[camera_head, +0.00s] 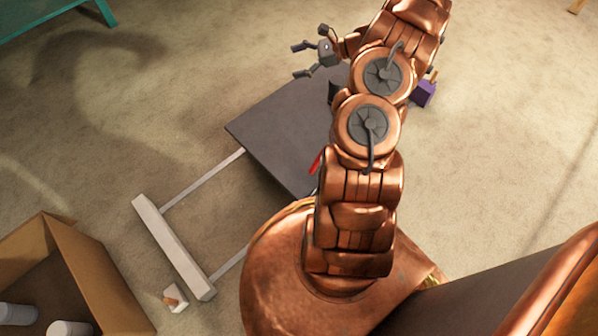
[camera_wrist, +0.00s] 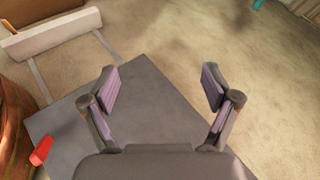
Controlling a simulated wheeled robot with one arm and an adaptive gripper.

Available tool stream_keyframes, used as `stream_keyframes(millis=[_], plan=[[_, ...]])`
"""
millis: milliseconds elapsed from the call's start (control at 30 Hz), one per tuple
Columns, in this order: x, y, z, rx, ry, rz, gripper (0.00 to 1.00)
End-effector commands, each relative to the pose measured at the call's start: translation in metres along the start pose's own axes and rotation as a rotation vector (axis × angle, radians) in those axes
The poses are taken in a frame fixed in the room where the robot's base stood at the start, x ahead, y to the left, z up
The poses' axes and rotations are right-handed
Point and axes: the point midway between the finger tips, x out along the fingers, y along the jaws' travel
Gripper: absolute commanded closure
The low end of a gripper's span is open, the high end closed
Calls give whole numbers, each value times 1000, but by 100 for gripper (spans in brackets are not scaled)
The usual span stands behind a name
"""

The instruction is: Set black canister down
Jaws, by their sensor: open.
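My gripper (camera_head: 299,60) is open at the upper middle of the head view, with nothing between its fingers. In the wrist view the two fingers (camera_wrist: 160,86) stand wide apart over the dark grey platform (camera_wrist: 150,105) and the carpet. The platform also shows in the head view (camera_head: 275,125), partly behind my arm. A small black thing (camera_head: 333,91) shows at the platform's far edge beside my arm; it is mostly hidden, and I cannot tell whether it is the black canister. No canister is clearly visible in the wrist view.
A red thing (camera_wrist: 41,150) lies at the platform's left edge. A pale bar (camera_head: 172,245) joins the platform by two rails. A purple block (camera_head: 425,92) is right of my arm. A cardboard box (camera_head: 95,270) holds white cylinders. A teal table (camera_head: 50,15) stands top left. Carpet is open right.

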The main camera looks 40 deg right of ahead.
Motion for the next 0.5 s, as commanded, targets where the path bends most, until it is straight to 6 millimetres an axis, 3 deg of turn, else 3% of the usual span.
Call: stream_keyframes(millis=[33,200,500], plan=[[13,6,24,-44,0,46,12],[50,43,84,-183,10,211,12],[89,127,171,-438,36,493,12]])
